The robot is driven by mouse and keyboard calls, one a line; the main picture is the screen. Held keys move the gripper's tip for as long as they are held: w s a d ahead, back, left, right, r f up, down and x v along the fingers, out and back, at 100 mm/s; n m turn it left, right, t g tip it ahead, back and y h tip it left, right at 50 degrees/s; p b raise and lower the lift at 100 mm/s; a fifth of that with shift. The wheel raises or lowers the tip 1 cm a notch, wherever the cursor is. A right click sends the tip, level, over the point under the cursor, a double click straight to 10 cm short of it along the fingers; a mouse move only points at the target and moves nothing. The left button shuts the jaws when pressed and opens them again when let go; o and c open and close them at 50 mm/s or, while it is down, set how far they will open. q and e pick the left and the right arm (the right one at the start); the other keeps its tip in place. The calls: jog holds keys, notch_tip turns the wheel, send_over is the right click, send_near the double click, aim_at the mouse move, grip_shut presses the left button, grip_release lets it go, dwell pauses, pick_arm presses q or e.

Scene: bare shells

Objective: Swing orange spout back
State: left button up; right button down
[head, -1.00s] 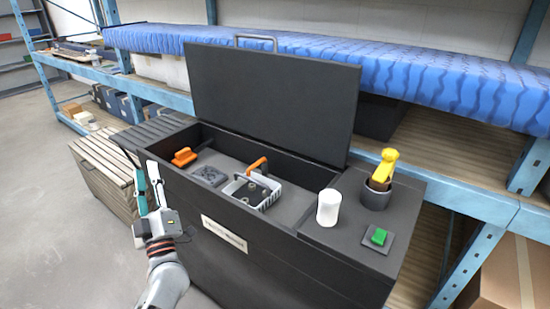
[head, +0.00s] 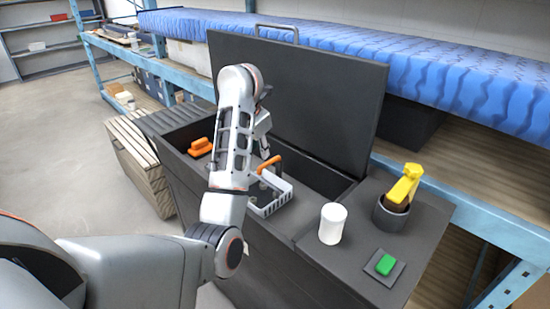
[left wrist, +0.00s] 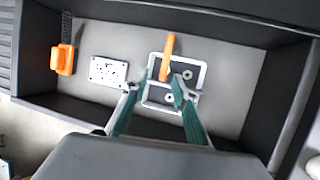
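The orange spout (head: 270,163) is a slim orange bar on a light grey basket (head: 284,203) inside the open dark chest. In the left wrist view the orange bar (left wrist: 168,52) stands over the rim of the basket (left wrist: 203,72). My left gripper (left wrist: 161,80) is open, its two teal fingers pointing at the basket with the bar's near end between or just beyond their tips. I cannot tell whether they touch. In the head view my arm hides most of the gripper. My right gripper is out of view.
An orange-handled brush (left wrist: 62,58) and a pale speckled plate (left wrist: 108,71) lie in the chest. The raised lid (head: 330,95) stands behind. A white cylinder (head: 332,223), a yellow spray head (head: 405,183) and a green button (head: 385,264) are on the right ledge.

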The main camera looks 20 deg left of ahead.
aim_at(267, 163)
pick_arm(q)
jog(key=b+x, duration=0.1)
jog(key=x, duration=0.2)
jog(key=d+b+x, duration=0.1)
jog(key=x, duration=0.2)
jog(key=shift+d+b, duration=0.2)
jog(key=shift+b, duration=0.2)
jog(key=shift+x, duration=0.8)
jog(key=shift+w+r, duration=0.15)
grip_shut()
